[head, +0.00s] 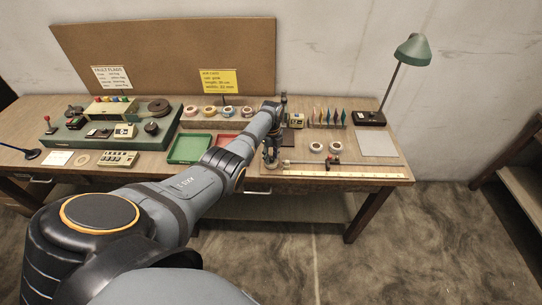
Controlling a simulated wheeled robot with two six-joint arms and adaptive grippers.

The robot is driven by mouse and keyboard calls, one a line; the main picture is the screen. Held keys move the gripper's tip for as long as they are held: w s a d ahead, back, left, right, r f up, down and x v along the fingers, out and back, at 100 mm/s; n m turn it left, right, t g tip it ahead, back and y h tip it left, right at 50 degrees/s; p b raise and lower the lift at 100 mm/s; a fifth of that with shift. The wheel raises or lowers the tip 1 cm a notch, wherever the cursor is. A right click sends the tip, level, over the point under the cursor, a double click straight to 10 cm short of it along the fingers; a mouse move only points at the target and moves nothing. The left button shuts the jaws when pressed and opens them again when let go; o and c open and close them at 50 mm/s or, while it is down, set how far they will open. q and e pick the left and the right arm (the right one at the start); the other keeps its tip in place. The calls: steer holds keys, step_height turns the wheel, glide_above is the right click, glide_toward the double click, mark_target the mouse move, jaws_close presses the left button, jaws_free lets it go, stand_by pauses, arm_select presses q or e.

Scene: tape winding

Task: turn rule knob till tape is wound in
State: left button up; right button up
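My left arm reaches in from the lower left to the workbench. My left gripper (271,160) points down near the front of the bench, at the left end of a thin grey rod (305,162). The rod has a small red-and-dark piece (335,160) at its right end. A long pale ruled strip (345,174) lies along the bench's front edge. I cannot make out which part is the rule knob; the gripper and arm may hide it. The gripper is too small to show whether it is open or shut. My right gripper is not in view.
Two white rolls (317,147) lie just behind the rod. A green tray (190,149) and a red tray (225,140) are left of the gripper. A grey-white sheet (377,143) lies at right, below a green lamp (412,50). A yellow card (219,81) stands behind.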

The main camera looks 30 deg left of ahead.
mark_target(271, 158)
arm_select(q)
steer(key=shift+o, duration=0.5)
step_height(271, 158, up, 12)
stand_by(0.4)
